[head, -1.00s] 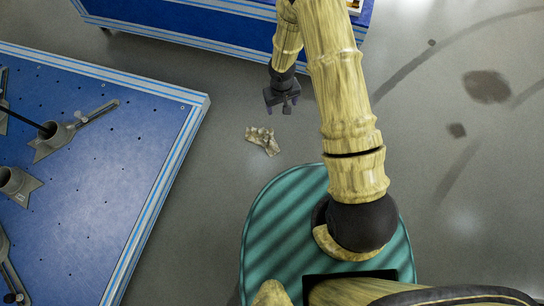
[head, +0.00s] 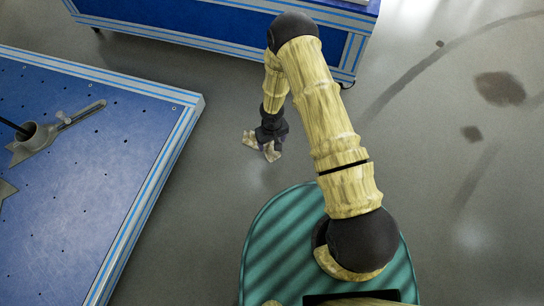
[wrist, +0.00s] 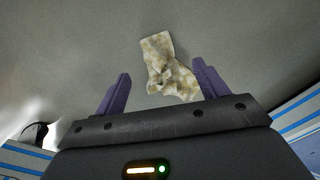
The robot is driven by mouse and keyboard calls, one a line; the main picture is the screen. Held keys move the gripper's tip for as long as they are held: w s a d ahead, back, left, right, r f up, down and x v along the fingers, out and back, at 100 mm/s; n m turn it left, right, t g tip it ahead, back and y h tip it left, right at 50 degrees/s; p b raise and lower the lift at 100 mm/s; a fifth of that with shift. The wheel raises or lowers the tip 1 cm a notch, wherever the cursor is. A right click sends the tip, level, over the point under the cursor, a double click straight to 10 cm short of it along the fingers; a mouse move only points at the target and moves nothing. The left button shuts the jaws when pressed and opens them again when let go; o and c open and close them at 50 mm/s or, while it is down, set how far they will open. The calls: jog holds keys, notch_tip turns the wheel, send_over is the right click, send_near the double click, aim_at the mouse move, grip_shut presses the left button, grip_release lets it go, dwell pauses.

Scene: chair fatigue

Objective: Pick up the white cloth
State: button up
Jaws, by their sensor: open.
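The white cloth (wrist: 166,68) lies crumpled on the grey floor, off-white with brownish patches. In the wrist view it shows ahead of my gripper (wrist: 160,90), between the lines of the two purple fingers and nearer the right one. The fingers are apart, with nothing held between them. In the head view my gripper (head: 271,145) is low over the cloth (head: 250,139) and hides part of it. I cannot tell whether the fingertips touch the cloth or the floor.
A blue table with holes and metal fixtures (head: 100,165) stands at the left. Another blue table (head: 215,30) stands at the back. The floor (head: 440,180) at the right is open, with dark stains. My teal base is in front.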

aim_at(272, 157)
jog(key=shift+f+b, duration=3.95)
jog(key=shift+f, duration=1.05)
jog(key=shift+f, duration=0.1)
jog(key=shift+f, duration=0.3)
grip_shut()
notch_tip(272, 157, up, 12)
jog(key=p, duration=1)
jog(key=shift+r, duration=0.1)
